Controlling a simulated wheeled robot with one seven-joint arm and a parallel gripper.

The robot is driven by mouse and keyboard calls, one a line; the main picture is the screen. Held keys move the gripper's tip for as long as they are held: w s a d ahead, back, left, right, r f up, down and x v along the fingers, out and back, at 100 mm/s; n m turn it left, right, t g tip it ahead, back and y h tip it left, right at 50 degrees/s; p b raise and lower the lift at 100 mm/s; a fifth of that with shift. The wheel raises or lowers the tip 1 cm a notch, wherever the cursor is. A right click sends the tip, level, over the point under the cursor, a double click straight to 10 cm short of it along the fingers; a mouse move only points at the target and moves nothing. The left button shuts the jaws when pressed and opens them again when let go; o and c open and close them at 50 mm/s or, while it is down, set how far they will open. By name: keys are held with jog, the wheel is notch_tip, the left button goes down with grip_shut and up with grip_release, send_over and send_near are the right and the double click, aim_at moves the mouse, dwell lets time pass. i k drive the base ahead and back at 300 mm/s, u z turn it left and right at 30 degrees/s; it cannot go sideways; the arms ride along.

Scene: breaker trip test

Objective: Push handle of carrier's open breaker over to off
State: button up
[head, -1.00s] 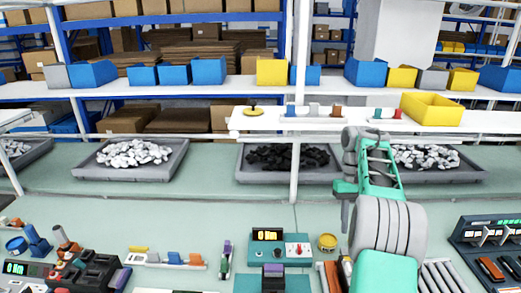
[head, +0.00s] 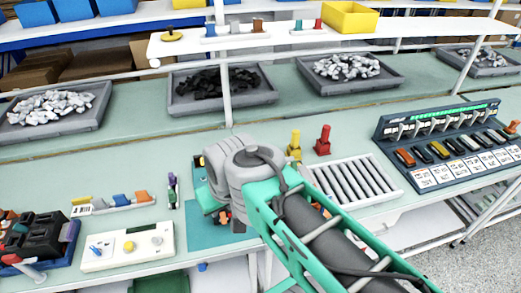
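My arm (head: 310,235) reaches in from the lower right, and its grey wrist (head: 240,165) hangs over the middle of the bench. My gripper's fingers are hidden or too small to make out under the wrist, so I cannot see whether they are open or shut. Small orange and dark parts (head: 225,215) show just below the wrist, above a teal mat (head: 210,238). I cannot tell whether they belong to the carrier or its breaker. The carrier, the breaker's handle and the handle's position cannot be made out; my arm covers most of that spot.
A dark rack with several switches (head: 440,145) stands at the right, beyond a roller strip (head: 352,182). Yellow (head: 294,148) and red (head: 323,141) pieces stand behind the arm. At the left are a white box with knobs (head: 128,247) and a dark device (head: 40,240).

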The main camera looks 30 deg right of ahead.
aim_at(294, 164)
jog(key=u, duration=0.3)
jog(key=k, duration=0.15)
jog(key=z, duration=0.45)
jog(key=i, duration=0.1)
jog(key=z, duration=0.95)
